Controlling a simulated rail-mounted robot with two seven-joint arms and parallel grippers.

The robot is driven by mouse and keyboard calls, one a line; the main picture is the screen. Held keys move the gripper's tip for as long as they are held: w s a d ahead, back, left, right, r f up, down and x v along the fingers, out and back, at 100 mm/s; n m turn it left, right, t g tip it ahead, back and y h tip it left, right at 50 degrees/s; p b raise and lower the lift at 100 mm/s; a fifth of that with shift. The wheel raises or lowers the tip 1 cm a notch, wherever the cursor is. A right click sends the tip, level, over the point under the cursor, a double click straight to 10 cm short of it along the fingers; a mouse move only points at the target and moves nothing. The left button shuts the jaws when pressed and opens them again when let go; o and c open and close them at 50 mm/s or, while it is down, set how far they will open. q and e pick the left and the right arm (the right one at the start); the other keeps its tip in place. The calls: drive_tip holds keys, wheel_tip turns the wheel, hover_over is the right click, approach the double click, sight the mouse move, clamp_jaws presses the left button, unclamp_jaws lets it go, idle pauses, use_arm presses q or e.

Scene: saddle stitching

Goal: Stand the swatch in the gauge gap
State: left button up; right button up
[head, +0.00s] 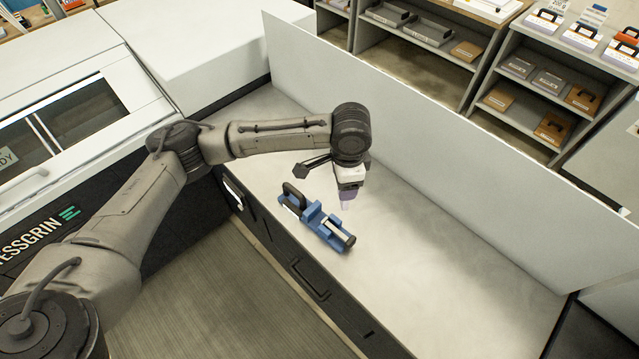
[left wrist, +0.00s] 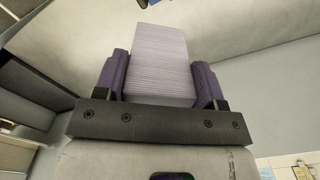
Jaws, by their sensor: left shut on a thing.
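The swatch (left wrist: 162,60) is a pale lilac-white block with fine stripes, like stacked sheets. In the left wrist view it sits between the two purple fingers of my left gripper (left wrist: 161,75), which is shut on it. In the head view my left gripper (head: 348,193) hangs over the counter, pointing down, with the swatch hardly distinguishable at its tip. The gauge appears to be the blue fixture (head: 312,217) with dark and pale parts, just left of and below the gripper. I cannot make out its gap. My right gripper is not in view.
The pale counter (head: 440,270) is clear to the right of the fixture. A tall white panel (head: 450,130) runs along the counter's back edge. Shelves with boxes (head: 500,98) stand behind it. A large white machine (head: 80,60) is at the left.

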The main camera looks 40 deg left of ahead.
use_arm(q)
drive_tip(key=a+f+m+b, duration=0.2)
drive_tip(key=f+m+b, duration=0.1)
drive_tip(key=f, duration=0.4)
drive_tip(key=a+f+m+b, duration=0.3)
drive_tip(key=f+m, duration=0.1)
drive_tip(key=f, duration=0.3)
drive_tip(key=a+f+m+b, duration=0.3)
drive_tip(key=f+m+b, duration=0.1)
drive_tip(key=f, duration=0.3)
drive_tip(key=shift+w+a, duration=0.1)
drive_tip(key=shift+f, duration=0.45)
idle(0.8)
drive_tip(key=o, duration=1)
drive_tip(key=shift+r, duration=0.1)
wheel_tip(320, 180, up, 14)
drive_tip(key=shift+f+p, duration=0.2)
drive_tip(key=shift+p, duration=0.15)
